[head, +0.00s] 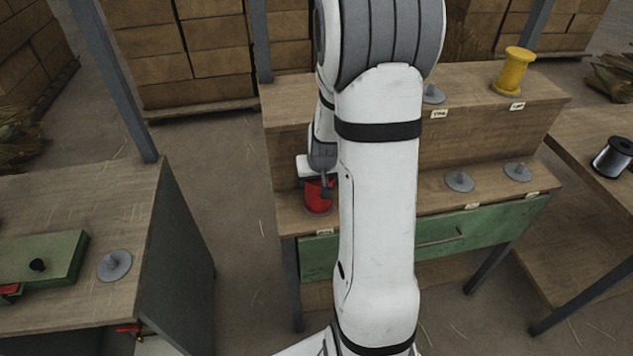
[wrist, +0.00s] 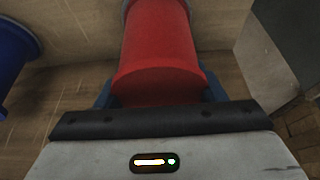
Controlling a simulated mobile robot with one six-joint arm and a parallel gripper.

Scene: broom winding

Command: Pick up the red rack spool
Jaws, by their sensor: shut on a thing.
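The red rack spool (head: 318,197) stands upright at the left end of the rack's lower shelf, partly hidden by my wrist and arm. In the wrist view the red spool (wrist: 160,50) fills the upper middle. My gripper (wrist: 160,95) is around it, with one dark finger on each side, shut on the spool. In the head view my gripper (head: 320,184) shows small at the spool's upper part. The spool's base appears to be at the shelf, but I cannot tell whether it touches.
A blue spool (wrist: 12,60) is close by at the left of the wrist view. A yellow spool (head: 513,72) stands on the upper shelf. Empty grey holders (head: 459,181) are on the lower shelf.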

